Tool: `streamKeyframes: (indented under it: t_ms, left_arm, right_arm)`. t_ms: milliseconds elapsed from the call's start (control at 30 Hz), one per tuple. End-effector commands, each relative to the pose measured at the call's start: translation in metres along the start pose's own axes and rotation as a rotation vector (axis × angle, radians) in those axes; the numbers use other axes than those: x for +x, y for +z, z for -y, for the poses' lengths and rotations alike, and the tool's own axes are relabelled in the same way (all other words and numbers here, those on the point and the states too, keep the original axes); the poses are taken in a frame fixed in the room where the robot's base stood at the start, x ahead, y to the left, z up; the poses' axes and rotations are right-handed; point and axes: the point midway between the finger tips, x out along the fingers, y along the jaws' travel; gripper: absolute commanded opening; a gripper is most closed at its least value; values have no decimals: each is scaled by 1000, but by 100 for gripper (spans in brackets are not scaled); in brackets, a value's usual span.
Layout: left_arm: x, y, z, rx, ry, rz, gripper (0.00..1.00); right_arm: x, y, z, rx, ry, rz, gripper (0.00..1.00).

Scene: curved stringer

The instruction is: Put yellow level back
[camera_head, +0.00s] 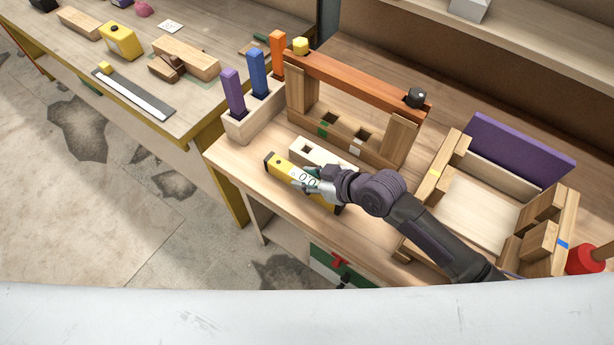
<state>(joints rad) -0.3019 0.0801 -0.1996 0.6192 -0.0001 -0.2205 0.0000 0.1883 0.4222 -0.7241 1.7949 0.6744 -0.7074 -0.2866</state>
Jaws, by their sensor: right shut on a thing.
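The yellow level (283,168) has black ends and lies along the front part of the workbench, in front of a pale wooden block with a square hole. My right gripper (305,181) reaches in from the right and is shut on the level near its middle. The gripper and wrist hide part of the level, and its right end shows only as a dark tip below my wrist. I cannot tell whether the level touches the bench top. My left gripper is not in view.
Behind the level stands a wooden frame with an orange top bar (355,84). A holder (242,126) with purple, blue and orange pegs is at the left. A wooden box structure with a purple panel (520,146) is at the right. A second table (60,42) stands at upper left.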

Motion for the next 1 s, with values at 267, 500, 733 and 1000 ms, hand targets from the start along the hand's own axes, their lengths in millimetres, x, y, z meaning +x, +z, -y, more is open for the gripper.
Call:
streamKeyframes:
  t_ms: [267,500,733,1000]
  left_arm:
    - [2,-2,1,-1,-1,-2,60]
    - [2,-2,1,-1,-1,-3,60]
    - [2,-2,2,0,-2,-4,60]
    - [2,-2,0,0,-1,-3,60]
  right_arm:
    - [1,1,0,-1,0,-1,58]
    - [1,2,0,0,0,-1,64]
    - [-9,3,0,0,1,2,64]
    - [-64,3,0,-4,0,2,64]
